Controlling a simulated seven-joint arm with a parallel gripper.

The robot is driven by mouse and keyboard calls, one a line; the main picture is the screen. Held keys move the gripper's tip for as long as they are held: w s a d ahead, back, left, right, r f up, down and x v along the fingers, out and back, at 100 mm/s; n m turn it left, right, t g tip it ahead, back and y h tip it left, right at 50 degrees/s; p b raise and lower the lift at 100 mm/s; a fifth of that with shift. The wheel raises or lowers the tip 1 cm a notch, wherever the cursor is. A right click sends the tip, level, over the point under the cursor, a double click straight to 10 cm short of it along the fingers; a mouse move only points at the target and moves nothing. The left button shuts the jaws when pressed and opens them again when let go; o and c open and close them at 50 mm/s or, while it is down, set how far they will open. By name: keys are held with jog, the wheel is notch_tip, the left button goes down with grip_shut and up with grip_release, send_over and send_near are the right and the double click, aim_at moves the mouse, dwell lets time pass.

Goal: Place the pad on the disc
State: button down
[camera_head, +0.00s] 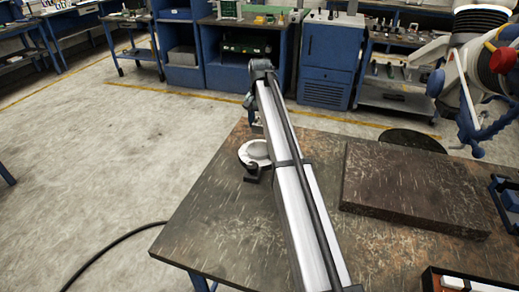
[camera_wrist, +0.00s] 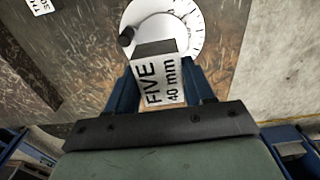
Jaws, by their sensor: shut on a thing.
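The pad (camera_wrist: 168,85) is a pale block lettered "FIVE 40 mm" with a dark end face. In the wrist view it sits between the blue fingers of my gripper (camera_wrist: 160,76), which is shut on it. The disc (camera_wrist: 186,18) is white with marks around its rim and lies just beyond the pad, which covers part of it in the picture. I cannot tell the height of the pad above it. In the head view the disc (camera_head: 255,151) lies on the table, partly hidden by my arm. My fingers and the pad are not clear there.
A black knob (camera_wrist: 126,36) stands at the disc's edge. The wooden table (camera_head: 225,225) has bare room left of my arm. A thick dark slab (camera_head: 415,190) lies to the right. A dark tray (camera_head: 470,280) with a pale block is at the lower right, below a blue rack (camera_head: 508,200).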

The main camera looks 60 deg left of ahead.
aim_at(259, 148)
jog(key=shift+w+a+r+m, duration=0.15)
jog(key=shift+a+m, duration=0.2)
jog(key=shift+m, duration=0.2)
jog(key=shift+w+a+r+m, duration=0.15)
jog(key=shift+a+m, duration=0.2)
jog(key=shift+m, duration=0.2)
jog(key=shift+s+d+m, duration=0.1)
jog(key=shift+m, duration=1.3)
jog(key=shift+f, duration=5)
jog(key=shift+f, duration=0.1)
jog(key=shift+c, duration=2.1)
grip_release()
jog(key=shift+f, duration=0.1)
notch_tip(259, 148, up, 12)
jog(key=shift+r, duration=0.15)
